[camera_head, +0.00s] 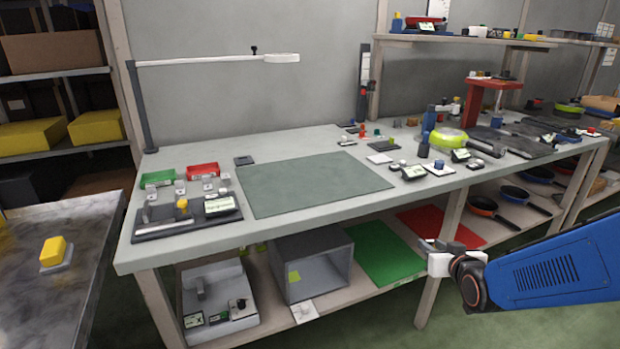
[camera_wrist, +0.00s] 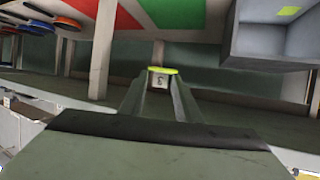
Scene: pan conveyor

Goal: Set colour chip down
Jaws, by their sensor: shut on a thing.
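My gripper (camera_head: 430,258) is in front of the workbench, at about the height of the lower shelf, with the blue arm reaching in from the right. In the wrist view, my gripper (camera_wrist: 161,90) is shut on a small colour chip (camera_wrist: 161,71) with a yellow-green edge and a pale face bearing a dark mark. The chip is clear of any surface there. In the head view I cannot make the chip out clearly at the fingertips.
The workbench (camera_head: 205,243) carries a green mat (camera_head: 315,186) with free room. The lower shelf holds an open grey box (camera_head: 330,245), a green sheet (camera_head: 385,252), a red sheet (camera_head: 440,228) and pans (camera_head: 482,206). A dark table (camera_head: 85,235) stands left.

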